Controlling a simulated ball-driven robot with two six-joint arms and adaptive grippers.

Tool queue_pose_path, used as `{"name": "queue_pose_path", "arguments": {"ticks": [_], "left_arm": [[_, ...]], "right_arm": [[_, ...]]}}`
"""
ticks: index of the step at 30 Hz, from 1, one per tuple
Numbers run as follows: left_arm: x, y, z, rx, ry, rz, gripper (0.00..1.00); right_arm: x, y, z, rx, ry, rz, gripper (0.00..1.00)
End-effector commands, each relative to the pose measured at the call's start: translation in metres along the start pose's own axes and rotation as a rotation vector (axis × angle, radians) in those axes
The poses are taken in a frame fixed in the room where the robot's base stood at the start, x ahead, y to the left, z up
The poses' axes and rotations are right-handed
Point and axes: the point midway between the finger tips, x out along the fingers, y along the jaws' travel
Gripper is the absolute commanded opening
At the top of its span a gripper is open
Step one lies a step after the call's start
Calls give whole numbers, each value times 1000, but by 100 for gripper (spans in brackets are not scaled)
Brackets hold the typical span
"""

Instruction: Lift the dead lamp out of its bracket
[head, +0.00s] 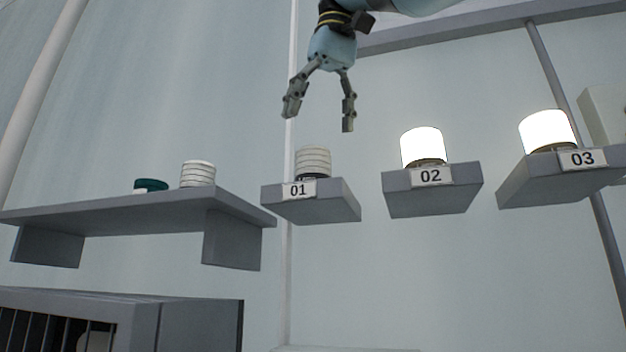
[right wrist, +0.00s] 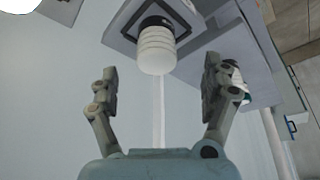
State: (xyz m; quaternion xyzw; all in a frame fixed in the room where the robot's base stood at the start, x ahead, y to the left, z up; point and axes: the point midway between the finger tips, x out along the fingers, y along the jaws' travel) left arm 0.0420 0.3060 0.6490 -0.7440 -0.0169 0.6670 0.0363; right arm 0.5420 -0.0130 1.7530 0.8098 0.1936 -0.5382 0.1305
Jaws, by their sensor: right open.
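The dead lamp (head: 313,162) is an unlit, ribbed, off-white cylinder standing upright on the grey bracket marked 01 (head: 335,202). The lamps on bracket 02 (head: 423,146) and bracket 03 (head: 547,130) glow white. My right gripper (head: 320,122) is open and empty, pointing down above the dead lamp and apart from it. In the right wrist view the dead lamp (right wrist: 157,50) shows beyond the open fingers, roughly centred between them, with its dark base in the bracket. My left gripper is in neither view.
A grey shelf (head: 110,212) at the left carries another ribbed white lamp (head: 198,174) and a low dark green item (head: 151,185). A grey cabinet with bars (head: 190,325) stands below. A thin vertical pole runs behind bracket 03. The space between the brackets is free.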

Motion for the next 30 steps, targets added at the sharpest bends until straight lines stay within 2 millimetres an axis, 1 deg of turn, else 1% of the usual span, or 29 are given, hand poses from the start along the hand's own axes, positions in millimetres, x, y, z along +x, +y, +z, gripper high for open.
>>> {"name": "queue_pose_path", "arguments": {"ticks": [1, 3, 6, 8, 11, 12, 15, 18, 19, 25, 26, 30], "left_arm": [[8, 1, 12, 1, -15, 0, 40], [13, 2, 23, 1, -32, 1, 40], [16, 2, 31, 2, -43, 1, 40], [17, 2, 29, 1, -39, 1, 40], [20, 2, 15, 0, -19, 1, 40], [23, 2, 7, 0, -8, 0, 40], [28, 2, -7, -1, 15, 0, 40], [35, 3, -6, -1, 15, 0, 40], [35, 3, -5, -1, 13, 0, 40], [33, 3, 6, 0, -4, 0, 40], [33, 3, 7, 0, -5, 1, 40], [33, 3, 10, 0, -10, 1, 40]], "right_arm": [[15, 0, 2, 0, -2, -1, 82], [27, 0, 2, 0, -3, -2, 82], [36, 0, 1, 0, -2, -2, 82], [39, 1, 0, 1, -2, -2, 82], [49, 2, -1, 1, -3, -2, 82], [55, 2, -2, 1, -3, -2, 82], [72, 3, -3, 0, -3, -1, 82], [86, 3, -2, 1, -2, -1, 82], [88, 3, -3, 1, -3, -1, 82], [86, 3, -4, 1, -1, -1, 82], [86, 3, -4, 1, -1, -1, 79], [86, 3, -4, 1, -1, -1, 61]]}}
